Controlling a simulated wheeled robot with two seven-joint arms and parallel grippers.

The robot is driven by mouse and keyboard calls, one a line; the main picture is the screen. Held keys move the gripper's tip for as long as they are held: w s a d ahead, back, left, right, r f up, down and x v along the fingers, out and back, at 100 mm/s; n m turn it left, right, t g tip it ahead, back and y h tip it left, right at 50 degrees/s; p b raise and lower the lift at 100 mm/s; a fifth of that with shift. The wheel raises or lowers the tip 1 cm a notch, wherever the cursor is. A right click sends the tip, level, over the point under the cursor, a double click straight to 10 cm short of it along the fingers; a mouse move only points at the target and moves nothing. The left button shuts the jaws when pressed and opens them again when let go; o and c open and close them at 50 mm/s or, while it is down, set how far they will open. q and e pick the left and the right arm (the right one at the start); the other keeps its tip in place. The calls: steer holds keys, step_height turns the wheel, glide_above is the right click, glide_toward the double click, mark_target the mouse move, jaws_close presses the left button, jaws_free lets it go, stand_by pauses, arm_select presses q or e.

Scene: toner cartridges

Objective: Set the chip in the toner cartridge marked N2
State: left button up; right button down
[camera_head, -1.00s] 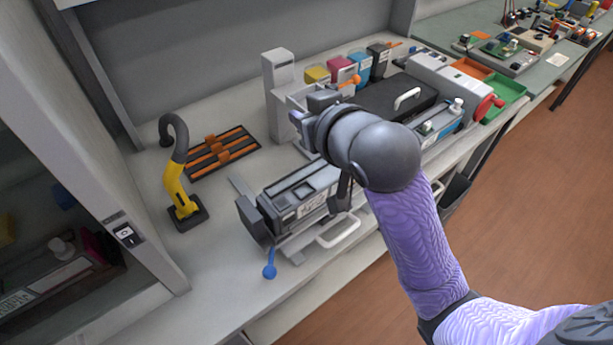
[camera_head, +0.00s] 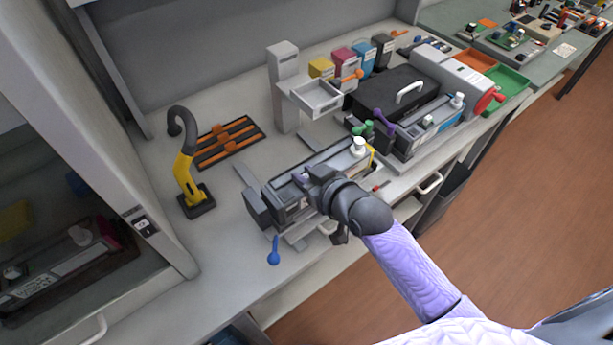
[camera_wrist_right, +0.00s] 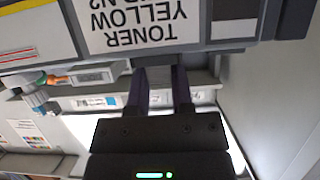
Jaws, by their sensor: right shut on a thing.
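The toner cartridge marked N2 (camera_head: 335,161) lies in a grey holder near the front of the bench. In the right wrist view its label (camera_wrist_right: 137,20) appears upside down and reads TONER YELLOW and N2. My right gripper (camera_head: 303,178) is at the cartridge's upper front side, toward its left half. In the right wrist view the dark purple fingers (camera_wrist_right: 160,75) reach up to the cartridge's edge, with their tips hidden there. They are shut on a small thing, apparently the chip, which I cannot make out. My left gripper is not in view.
A white tray (camera_head: 322,110) on a grey post stands behind the cartridge. A yellow hook-necked tool (camera_head: 187,180) and a black rack with orange bars (camera_head: 228,140) stand left. A blue-ended tool (camera_head: 274,252) lies in front. Another cartridge (camera_head: 430,125) and a black case (camera_head: 395,95) are right.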

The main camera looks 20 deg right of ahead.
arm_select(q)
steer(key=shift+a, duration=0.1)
arm_select(e)
steer(key=shift+r, duration=0.1)
steer(key=c, duration=0.5)
jaws_free()
steer(key=p+v, duration=0.3)
steer(key=v, duration=0.9)
steer(key=s+d+f+m+g+h, duration=0.1)
steer(key=s+d+f+g, duration=0.15)
steer(key=f, duration=0.55)
steer(key=s+d+f+g+h, duration=0.15)
steer(key=s+f, duration=0.25)
steer(key=f, duration=0.5)
steer(key=s+d+f+m+g+h, duration=0.1)
steer(key=s+f+g+h, duration=0.15)
steer(key=f, duration=0.55)
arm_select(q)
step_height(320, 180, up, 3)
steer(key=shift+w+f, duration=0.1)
arm_select(e)
steer(key=s+a+f+g, duration=0.1)
steer(key=s+f, duration=0.3)
steer(key=s, duration=0.5)
steer(key=s+a+f+g, duration=0.1)
steer(key=s+f+g, duration=0.3)
steer(key=s, duration=0.4)
steer(key=shift+s+a+f+n, duration=0.25)
steer(key=shift+s+f+n, duration=0.1)
steer(key=shift+f, duration=0.1)
